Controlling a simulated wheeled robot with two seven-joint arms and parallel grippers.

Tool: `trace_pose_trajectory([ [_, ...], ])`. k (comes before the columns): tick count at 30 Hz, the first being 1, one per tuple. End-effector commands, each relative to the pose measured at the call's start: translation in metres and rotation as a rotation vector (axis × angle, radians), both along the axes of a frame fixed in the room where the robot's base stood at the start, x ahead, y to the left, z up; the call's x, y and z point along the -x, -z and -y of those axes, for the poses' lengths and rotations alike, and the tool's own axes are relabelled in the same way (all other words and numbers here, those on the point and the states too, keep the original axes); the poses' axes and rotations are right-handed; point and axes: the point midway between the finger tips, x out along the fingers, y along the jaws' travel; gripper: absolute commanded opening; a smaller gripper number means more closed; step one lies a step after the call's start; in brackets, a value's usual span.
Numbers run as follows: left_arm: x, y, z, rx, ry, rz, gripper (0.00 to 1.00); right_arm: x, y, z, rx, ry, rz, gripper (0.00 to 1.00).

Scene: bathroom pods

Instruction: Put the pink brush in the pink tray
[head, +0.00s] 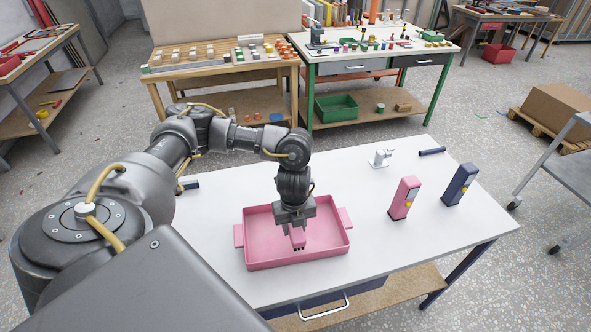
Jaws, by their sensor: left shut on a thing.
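The pink tray (262,262) lies on the white table, with a handle at each side. My left gripper (296,226) points down over the tray and is shut on a small pink thing with dark tips at its lower end, which looks like the pink brush (298,239). The brush is within the tray's outline. I cannot tell whether it touches the tray floor. The jaws hide its upper part. My right gripper is not in view.
On the white table (372,235) a pink upright case (404,198) and a dark blue one (460,185) stand right of the tray. Behind them are a small white fixture (381,158) and a dark cylinder (432,152). A dark piece (189,184) lies at the left.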

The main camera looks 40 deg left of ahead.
Motion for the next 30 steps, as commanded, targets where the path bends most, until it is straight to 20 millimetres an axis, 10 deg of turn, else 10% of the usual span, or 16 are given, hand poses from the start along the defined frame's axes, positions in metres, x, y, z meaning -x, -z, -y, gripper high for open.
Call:
trace_pose_trajectory([
  [23, -0.005, 0.041, -0.001, -0.001, -0.001, 0.001, 0.0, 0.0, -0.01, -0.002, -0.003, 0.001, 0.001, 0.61],
  [24, -0.005, 0.04, -0.001, -0.001, -0.001, 0.001, 0.4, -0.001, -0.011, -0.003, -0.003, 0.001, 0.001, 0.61],
  [30, -0.005, 0.04, -0.001, -0.001, -0.001, 0.001, 0.58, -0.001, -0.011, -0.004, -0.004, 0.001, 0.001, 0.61],
])
